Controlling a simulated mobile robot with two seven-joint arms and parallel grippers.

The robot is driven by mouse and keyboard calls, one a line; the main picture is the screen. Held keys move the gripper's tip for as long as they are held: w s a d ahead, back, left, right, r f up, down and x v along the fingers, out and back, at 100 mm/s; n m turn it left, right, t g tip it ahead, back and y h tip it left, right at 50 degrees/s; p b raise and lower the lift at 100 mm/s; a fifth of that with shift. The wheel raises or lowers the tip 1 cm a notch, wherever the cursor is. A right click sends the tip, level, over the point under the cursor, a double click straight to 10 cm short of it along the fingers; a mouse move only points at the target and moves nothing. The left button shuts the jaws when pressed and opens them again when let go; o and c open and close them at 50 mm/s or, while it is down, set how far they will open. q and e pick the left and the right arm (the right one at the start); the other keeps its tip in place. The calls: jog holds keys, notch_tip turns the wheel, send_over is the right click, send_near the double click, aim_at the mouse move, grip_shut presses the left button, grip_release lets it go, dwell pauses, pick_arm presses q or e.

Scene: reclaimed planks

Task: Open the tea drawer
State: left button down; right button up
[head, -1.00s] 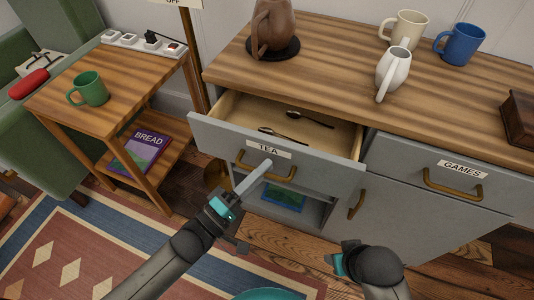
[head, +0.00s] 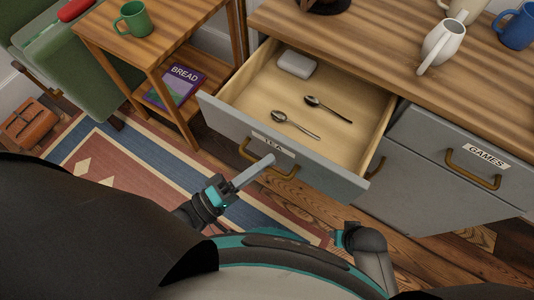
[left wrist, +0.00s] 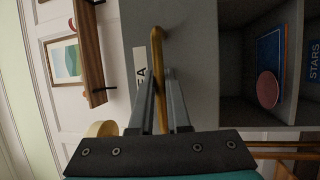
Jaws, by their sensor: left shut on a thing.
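The tea drawer (head: 225,121), grey with a "TEA" label (head: 273,145), is pulled well out of the cabinet. Two spoons (head: 296,124) and a small white box (head: 296,64) lie inside it. My left gripper (head: 266,162) is shut on the drawer's brass handle (head: 286,174). In the left wrist view the brass handle (left wrist: 157,50) runs between the two fingers, with the label partly hidden. My right gripper (head: 343,238) hangs low in front of the cabinet, apart from the drawer; its fingers are not clear.
The "GAMES" drawer (head: 420,130) to the right is closed. Mugs, including a white one (head: 443,42), stand on the cabinet top. A side table (head: 170,45) with a green mug (head: 134,19) stands left of the drawer. A rug (head: 130,160) covers the floor.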

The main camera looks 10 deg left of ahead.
pick_arm(q)
jog(key=c, duration=0.9)
grip_release()
